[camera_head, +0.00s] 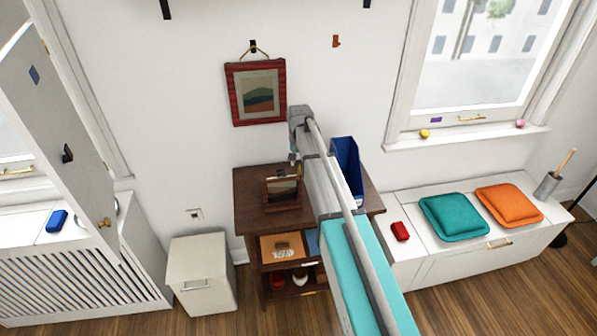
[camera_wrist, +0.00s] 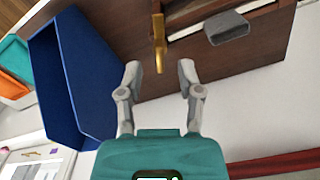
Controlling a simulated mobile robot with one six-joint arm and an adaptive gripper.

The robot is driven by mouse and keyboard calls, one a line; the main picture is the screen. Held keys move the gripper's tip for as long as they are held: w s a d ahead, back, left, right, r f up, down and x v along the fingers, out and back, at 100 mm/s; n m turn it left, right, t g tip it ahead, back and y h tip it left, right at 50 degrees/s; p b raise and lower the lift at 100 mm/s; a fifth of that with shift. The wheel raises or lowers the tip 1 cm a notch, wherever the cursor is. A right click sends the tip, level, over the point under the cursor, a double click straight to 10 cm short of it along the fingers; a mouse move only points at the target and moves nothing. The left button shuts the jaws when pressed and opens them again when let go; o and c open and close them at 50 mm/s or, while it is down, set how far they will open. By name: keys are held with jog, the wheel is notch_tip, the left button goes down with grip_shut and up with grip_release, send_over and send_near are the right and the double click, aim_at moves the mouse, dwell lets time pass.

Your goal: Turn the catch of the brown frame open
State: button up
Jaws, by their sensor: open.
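The small brown frame (camera_head: 283,190) stands upright on the dark wooden cabinet. In the wrist view, part of what looks like this frame (camera_wrist: 205,10) shows at the top edge, mostly cut off. A gold catch (camera_wrist: 158,44) sticks out from it, lying in line with the gap between my fingers. My gripper (camera_wrist: 160,76) is open and empty, its two fingertips on either side of the catch's line and seemingly short of it. In the head view my gripper (camera_head: 293,155) is just above the frame. I cannot tell whether anything touches.
A blue bin (camera_head: 345,165) stands on the cabinet (camera_head: 247,190) right of the frame; it is large at left in the wrist view (camera_wrist: 85,80). A grey piece (camera_wrist: 228,28) sits close right of the catch. A red picture frame (camera_head: 235,95) hangs on the wall behind.

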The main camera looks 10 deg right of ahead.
jog(key=shift+f+b, duration=0.75)
jog(key=shift+f, duration=0.35)
grip_shut()
